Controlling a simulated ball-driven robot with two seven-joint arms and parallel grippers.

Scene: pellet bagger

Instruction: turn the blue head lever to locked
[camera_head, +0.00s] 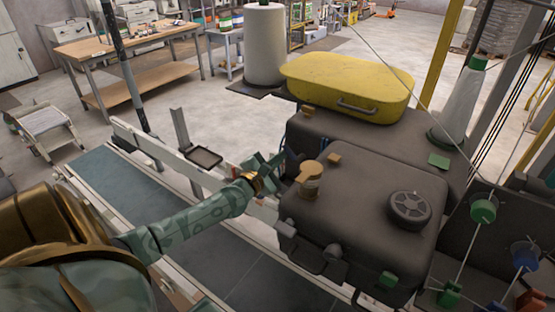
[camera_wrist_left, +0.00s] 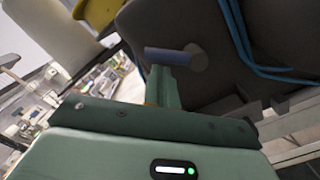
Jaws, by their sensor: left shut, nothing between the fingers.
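The blue head lever (camera_wrist_left: 178,57) is a short slate-blue bar on a round hub, on the side of the dark machine head. In the left wrist view it lies nearly level across the picture, just beyond my fingertips. My left gripper (camera_wrist_left: 160,78) is shut and empty, its green fingers pointing at the lever. I cannot tell whether they touch it. In the head view my left gripper (camera_head: 277,160) is at the left side of the machine head (camera_head: 365,215), and the lever there is mostly hidden or too small to read. My right gripper is not in view.
A blue cable (camera_wrist_left: 245,50) hangs beside the lever. A tan-capped jar (camera_head: 310,180) and a black handwheel (camera_head: 409,208) are on the machine head. A yellow cover (camera_head: 345,85) is behind. The conveyor belt (camera_head: 130,190) runs beneath my left arm.

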